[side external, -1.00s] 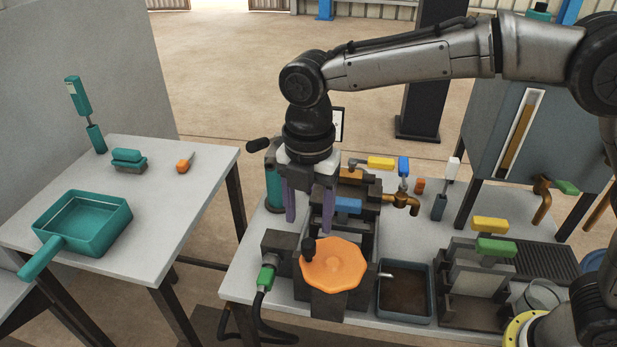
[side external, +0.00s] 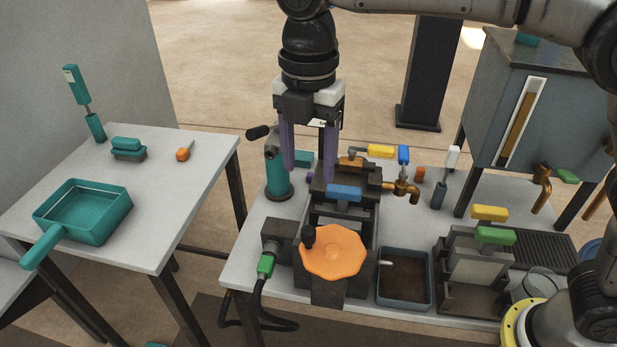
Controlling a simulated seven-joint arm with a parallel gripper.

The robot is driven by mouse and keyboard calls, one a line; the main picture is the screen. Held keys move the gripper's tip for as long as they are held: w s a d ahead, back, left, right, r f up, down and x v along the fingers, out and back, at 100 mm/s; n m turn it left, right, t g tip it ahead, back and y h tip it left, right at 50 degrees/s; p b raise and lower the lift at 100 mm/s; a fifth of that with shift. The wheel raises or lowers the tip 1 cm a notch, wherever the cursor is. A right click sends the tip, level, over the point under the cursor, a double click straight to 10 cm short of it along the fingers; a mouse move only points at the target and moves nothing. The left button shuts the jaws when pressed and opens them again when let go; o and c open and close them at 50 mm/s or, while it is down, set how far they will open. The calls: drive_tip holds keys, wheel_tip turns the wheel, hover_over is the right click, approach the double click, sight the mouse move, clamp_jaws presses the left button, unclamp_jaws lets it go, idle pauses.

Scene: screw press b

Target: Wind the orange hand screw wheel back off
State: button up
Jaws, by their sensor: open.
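The orange hand screw wheel (side external: 333,251) is a lobed disc on the front of the dark press (side external: 361,234), with a black knob (side external: 309,236) at its left edge. My gripper (side external: 309,176) points down, its two purple fingers spread wide with nothing between them. It is behind and above the wheel in the picture, over the back part of the press, and apart from the wheel. The screw behind the wheel is hidden.
A teal cylinder (side external: 277,172) with a black-tipped lever stands left of my fingers. Yellow (side external: 381,151) and blue handles with a brass tap (side external: 402,190) are to the right. A dark tray (side external: 404,277) sits right of the wheel. A green-collared hose (side external: 265,267) is left.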

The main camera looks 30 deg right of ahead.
sight(309, 229)
wheel_tip(309, 229, down, 14)
drive_tip(key=m, duration=3.5)
drive_tip(key=shift+c, duration=0.3)
clamp_jaws()
